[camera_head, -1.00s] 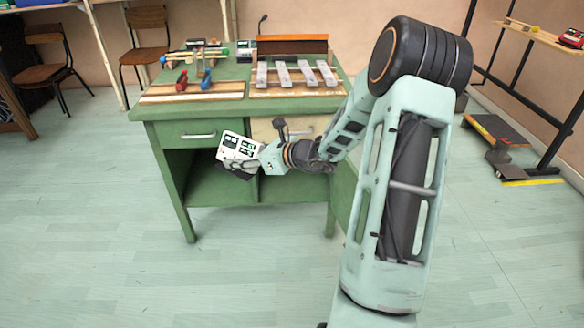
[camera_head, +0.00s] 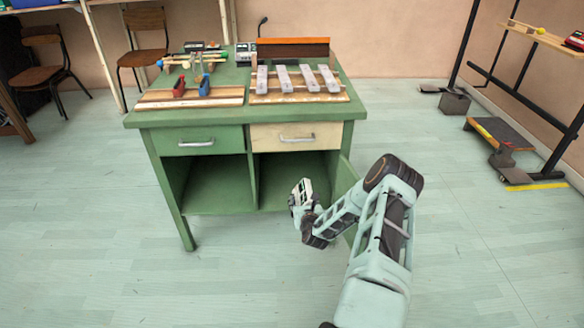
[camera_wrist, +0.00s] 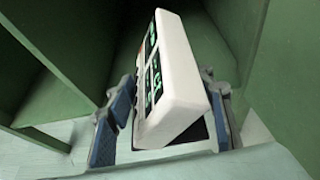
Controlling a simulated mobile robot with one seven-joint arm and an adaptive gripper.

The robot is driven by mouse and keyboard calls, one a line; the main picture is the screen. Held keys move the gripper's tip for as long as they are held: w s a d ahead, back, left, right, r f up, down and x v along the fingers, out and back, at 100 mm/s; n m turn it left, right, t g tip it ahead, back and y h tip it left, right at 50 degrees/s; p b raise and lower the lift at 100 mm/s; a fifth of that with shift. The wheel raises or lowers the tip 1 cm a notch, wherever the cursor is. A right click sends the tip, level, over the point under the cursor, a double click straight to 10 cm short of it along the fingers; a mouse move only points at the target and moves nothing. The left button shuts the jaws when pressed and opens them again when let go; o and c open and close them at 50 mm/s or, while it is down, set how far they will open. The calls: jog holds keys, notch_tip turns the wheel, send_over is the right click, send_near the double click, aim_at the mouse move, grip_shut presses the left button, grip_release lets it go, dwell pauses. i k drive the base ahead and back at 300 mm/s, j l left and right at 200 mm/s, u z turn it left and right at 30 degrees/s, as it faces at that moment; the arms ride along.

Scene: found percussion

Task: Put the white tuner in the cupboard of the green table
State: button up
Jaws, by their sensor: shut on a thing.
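The white tuner (camera_head: 306,190), a box with a dark display panel, is held tilted in my gripper (camera_head: 300,204). In the wrist view the tuner (camera_wrist: 175,75) stands between the two blue-padded fingers of my gripper (camera_wrist: 165,112). The green table (camera_head: 222,114) has two lower compartments. My gripper and the tuner are in front of the right compartment, the cupboard (camera_head: 280,172), whose green door (camera_head: 346,176) stands open on the right. In the wrist view, green panels surround the tuner. I cannot tell whether the tuner is past the cupboard's front edge.
The left compartment (camera_head: 218,180) is open and empty. A green drawer (camera_head: 197,141) and a cream drawer (camera_head: 296,136) above are shut. Wooden boards with metal bars (camera_head: 297,90) and tools lie on the tabletop. The floor in front is clear.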

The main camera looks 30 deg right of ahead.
aim_at(294, 181)
jog(key=i+l, duration=0.25)
jog(key=i, duration=0.15)
jog(key=i+l, duration=0.25)
jog(key=i, duration=0.15)
